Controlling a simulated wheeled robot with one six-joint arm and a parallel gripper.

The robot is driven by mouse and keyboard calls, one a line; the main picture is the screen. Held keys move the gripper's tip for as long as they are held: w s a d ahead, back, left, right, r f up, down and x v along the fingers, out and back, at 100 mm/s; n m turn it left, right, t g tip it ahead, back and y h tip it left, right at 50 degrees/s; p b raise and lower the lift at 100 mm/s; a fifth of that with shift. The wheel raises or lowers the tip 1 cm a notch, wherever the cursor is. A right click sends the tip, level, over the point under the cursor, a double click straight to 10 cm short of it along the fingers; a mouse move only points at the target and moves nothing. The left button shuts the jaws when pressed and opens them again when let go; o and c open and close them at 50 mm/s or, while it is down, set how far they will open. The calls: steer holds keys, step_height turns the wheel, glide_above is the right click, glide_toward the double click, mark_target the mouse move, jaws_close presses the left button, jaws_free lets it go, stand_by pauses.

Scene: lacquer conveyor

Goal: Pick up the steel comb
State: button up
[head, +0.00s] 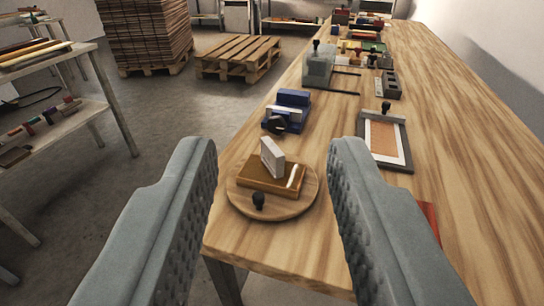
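My gripper (272,148) is open and empty, with its two grey padded fingers wide apart at the near end of the wooden workbench (460,150). Between and beyond the fingers, a round wooden board (238,203) lies on the bench corner. On it is a brown block (262,178) bearing an upright pale slab (272,157) and a small shiny silvery piece (295,177). A black knob (259,200) stands at the board's front. I cannot tell for certain which thing is the steel comb; the silvery piece may be it.
Blue blocks (293,98) sit behind the board, and a grey-framed panel (386,139) lies to the right. A red item (429,219) is partly hidden by the right finger. A shelf (75,125) stands left, with a pallet (238,58) farther back. The bench's right side is clear.

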steer(key=shift+o, duration=0.4)
steer(key=n+g, duration=0.5)
steer(key=g, duration=1.2)
glide_above(272, 146)
steer(key=a, duration=0.1)
step_height(272, 146, down, 3)
steer(key=f, duration=1.2)
steer(key=shift+w, duration=0.2)
steer(key=shift+s+d+f, duration=0.1)
steer(key=shift+d+f, duration=0.05)
steer(key=shift+f, duration=0.7)
steer(key=shift+d+f, duration=0.2)
steer(key=shift+f, duration=0.65)
steer(key=shift+s+d+f, duration=0.1)
steer(key=shift+d+f, duration=0.05)
steer(key=shift+f, duration=0.7)
jaws_close()
